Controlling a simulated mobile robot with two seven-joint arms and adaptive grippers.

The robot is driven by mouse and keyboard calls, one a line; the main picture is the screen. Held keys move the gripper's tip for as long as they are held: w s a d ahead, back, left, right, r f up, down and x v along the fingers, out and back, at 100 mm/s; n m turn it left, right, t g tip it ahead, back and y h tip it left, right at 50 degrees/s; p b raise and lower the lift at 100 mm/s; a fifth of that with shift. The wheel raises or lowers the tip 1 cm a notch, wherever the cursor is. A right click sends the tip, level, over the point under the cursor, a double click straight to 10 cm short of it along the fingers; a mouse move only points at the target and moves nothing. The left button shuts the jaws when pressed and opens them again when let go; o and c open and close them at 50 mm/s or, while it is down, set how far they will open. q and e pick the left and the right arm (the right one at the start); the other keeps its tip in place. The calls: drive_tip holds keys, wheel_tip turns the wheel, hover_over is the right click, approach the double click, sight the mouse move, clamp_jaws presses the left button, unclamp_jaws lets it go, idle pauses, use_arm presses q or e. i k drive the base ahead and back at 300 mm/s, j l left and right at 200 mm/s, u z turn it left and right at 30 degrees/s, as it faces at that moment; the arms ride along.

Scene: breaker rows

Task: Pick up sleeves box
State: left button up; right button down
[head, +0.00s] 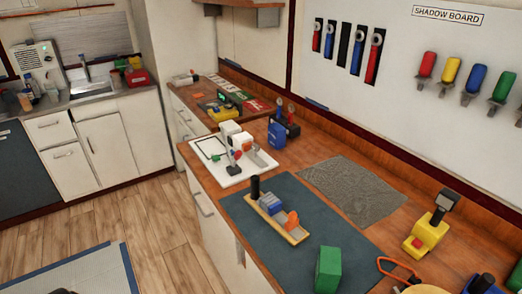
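No box in the head view has a readable label, so I cannot tell which one is the sleeves box. A green box-like block (328,270) stands on the dark mat (262,228) near the front of the wooden counter. A blue container (277,134) stands farther back, beside a dark holder. A wooden strip (290,232) on the mat carries a black post, blue blocks and an orange piece. Neither of my grippers shows in this view.
A grey textured mat (352,190) lies beside the dark mat. A yellow device (425,237) and an orange loop (398,262) are at the right. A white board with a small machine (234,148) stands behind. Wooden floor (150,225) is open at the left.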

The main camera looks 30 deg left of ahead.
sight(276, 132)
drive_tip(key=j+u, duration=0.15)
drive_tip(key=u, duration=0.3)
drive_tip(key=j+u, duration=0.2)
drive_tip(key=u, duration=0.3)
drive_tip(key=j+u, duration=0.15)
drive_tip(key=u, duration=0.3)
drive_tip(key=i+j+u, duration=0.2)
drive_tip(key=i+j, duration=0.25)
drive_tip(key=i+j+u, duration=0.2)
drive_tip(key=i+j, duration=0.2)
drive_tip(key=i+j+u, duration=0.2)
drive_tip(key=i, duration=0.35)
drive_tip(key=i+j+z, duration=0.1)
drive_tip(key=i, duration=0.3)
drive_tip(key=i+j, duration=0.15)
drive_tip(key=i, duration=0.25)
drive_tip(key=i+j+z, duration=0.15)
drive_tip(key=i, duration=0.25)
drive_tip(key=i+j+z, duration=0.1)
drive_tip(key=i, duration=0.35)
drive_tip(key=i+j+z, duration=0.1)
drive_tip(key=i+z, duration=0.15)
drive_tip(key=z, duration=0.25)
drive_tip(key=i+j+z, duration=0.15)
drive_tip(key=z, duration=0.35)
drive_tip(key=i+j+z, duration=0.2)
drive_tip(key=z, duration=0.3)
drive_tip(key=i+j+z, duration=0.1)
drive_tip(key=j+z, duration=0.25)
drive_tip(key=z, duration=0.15)
